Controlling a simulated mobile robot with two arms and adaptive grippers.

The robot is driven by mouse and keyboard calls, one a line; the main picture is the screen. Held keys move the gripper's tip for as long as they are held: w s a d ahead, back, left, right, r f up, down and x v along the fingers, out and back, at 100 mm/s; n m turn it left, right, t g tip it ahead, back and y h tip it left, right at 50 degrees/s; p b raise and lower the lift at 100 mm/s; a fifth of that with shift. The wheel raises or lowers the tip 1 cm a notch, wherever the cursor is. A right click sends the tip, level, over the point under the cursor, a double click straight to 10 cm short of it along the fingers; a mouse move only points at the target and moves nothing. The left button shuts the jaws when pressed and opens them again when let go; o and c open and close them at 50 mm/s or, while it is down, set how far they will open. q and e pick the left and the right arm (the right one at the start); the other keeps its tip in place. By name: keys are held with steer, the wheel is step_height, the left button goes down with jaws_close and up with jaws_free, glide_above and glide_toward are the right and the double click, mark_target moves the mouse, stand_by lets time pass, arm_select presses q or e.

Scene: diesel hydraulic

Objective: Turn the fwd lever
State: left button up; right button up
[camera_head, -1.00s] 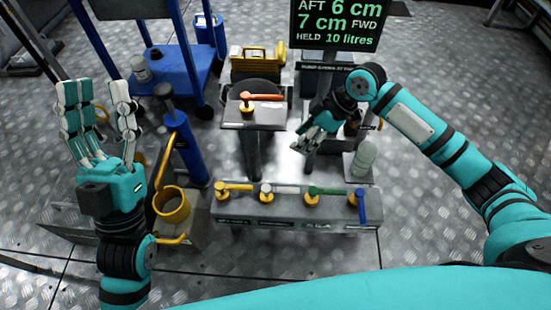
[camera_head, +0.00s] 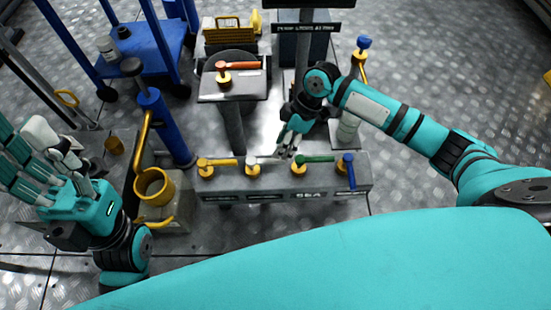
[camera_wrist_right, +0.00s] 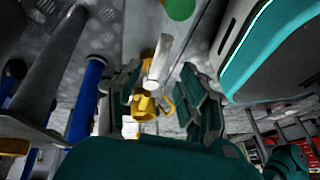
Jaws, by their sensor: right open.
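A grey manifold (camera_head: 275,186) carries a row of levers on yellow hubs. They are a yellow lever (camera_head: 222,162), a white lever (camera_head: 266,161), a green lever (camera_head: 316,159) and a blue lever (camera_head: 349,170). The labels are too small to tell which is fwd. My right gripper (camera_head: 287,148) is open just above the white lever's handle end. In the right wrist view, the white handle (camera_wrist_right: 158,62) and its yellow hub (camera_wrist_right: 146,106) appear between the spread fingers (camera_wrist_right: 160,104); contact is unclear. My left gripper (camera_head: 30,160) is open and empty at the left.
A pedestal with a red lever (camera_head: 238,66) stands behind the manifold. A blue pump cylinder (camera_head: 166,125) and a yellow cup (camera_head: 154,187) stand to the left. A blue cart (camera_head: 150,50) is at back left. Open metal floor lies to the right.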

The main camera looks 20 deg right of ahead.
mark_target(274, 159)
steer(key=b+x, duration=0.1)
steer(key=x, duration=0.4)
steer(key=shift+f+b, duration=0.15)
steer(key=shift+b, duration=0.2)
jaws_close()
